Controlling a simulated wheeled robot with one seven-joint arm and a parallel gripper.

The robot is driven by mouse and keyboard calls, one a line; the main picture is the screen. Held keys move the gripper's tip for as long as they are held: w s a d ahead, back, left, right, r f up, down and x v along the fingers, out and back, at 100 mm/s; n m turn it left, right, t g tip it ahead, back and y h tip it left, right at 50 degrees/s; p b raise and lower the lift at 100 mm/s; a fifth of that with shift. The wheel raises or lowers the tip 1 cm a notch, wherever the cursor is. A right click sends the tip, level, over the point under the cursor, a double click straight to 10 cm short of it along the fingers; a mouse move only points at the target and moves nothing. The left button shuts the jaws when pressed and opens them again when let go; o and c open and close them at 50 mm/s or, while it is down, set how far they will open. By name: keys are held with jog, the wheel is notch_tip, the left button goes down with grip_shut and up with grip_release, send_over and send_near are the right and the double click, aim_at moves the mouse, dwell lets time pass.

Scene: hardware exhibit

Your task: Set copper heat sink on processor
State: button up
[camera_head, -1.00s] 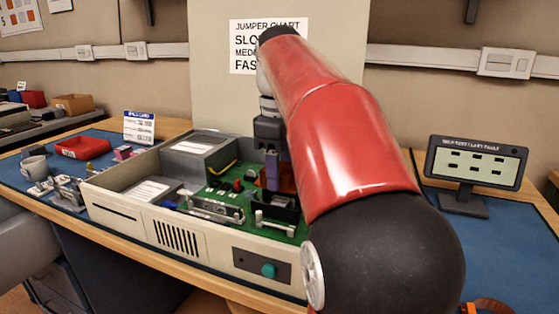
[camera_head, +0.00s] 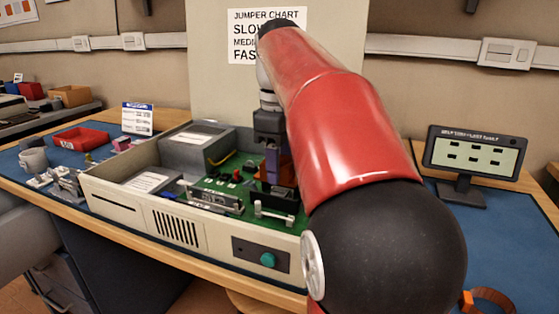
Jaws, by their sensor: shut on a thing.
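My gripper (camera_head: 274,160) points down over the green board (camera_head: 234,198) inside the open beige computer case (camera_head: 180,222). Its fingers are shut on the copper heat sink (camera_head: 287,173), an orange-brown block partly hidden by the fingers and my red arm. The heat sink is low, just behind a dark slotted part and a white bracket on the board. I cannot tell whether it touches anything below. The processor is not visible; that part of the board is hidden.
The case's front wall and a grey drive box (camera_head: 200,147) stand around the board. A red tray (camera_head: 80,138), a mug (camera_head: 34,160) and a small card stand are at the left. A small monitor (camera_head: 474,158) stands at the right on the blue mat.

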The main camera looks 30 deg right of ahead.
jog(key=shift+f, duration=0.15)
jog(key=shift+f, duration=0.3)
jog(key=shift+f+b, duration=0.75)
jog(key=shift+f, duration=0.1)
dwell(1.6)
jog(key=o, duration=0.8)
jog(key=shift+o, duration=0.2)
jog(key=o, duration=0.3)
jog(key=shift+r+p, duration=0.65)
jog(key=shift+p, duration=0.1)
dwell(0.5)
